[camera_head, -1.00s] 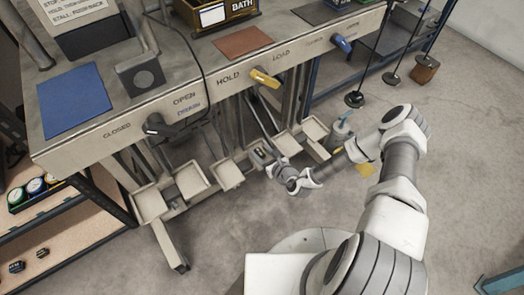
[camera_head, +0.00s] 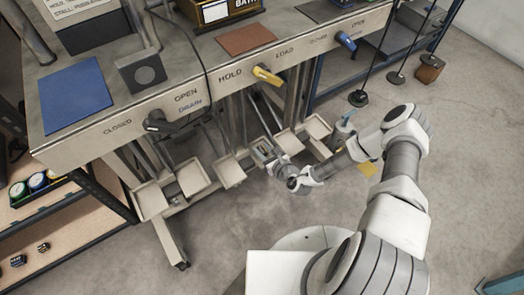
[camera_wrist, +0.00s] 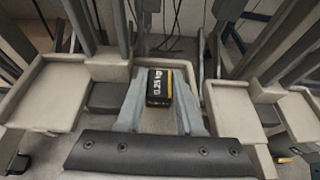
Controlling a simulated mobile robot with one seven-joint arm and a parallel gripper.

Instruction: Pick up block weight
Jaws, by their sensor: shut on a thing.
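The block weight (camera_wrist: 158,88) is a small black block with a yellow edge and the marking 0.25 kg. In the wrist view it sits between the two pale blue-grey fingers of my gripper (camera_wrist: 160,92), which is shut on it. A pale tray lies under or just behind the block; I cannot tell whether the block touches it. In the head view my gripper (camera_head: 267,154) is low in front of the bench, among the row of small trays, and the block is too small there to make out clearly.
Open trays (camera_wrist: 45,92) and (camera_wrist: 235,115) flank the gripper closely. Above stands the bench (camera_head: 215,82) with a yellow lever (camera_head: 267,76), a black lever (camera_head: 158,122) and a blue lever (camera_head: 346,40). Rods and a cable hang below it.

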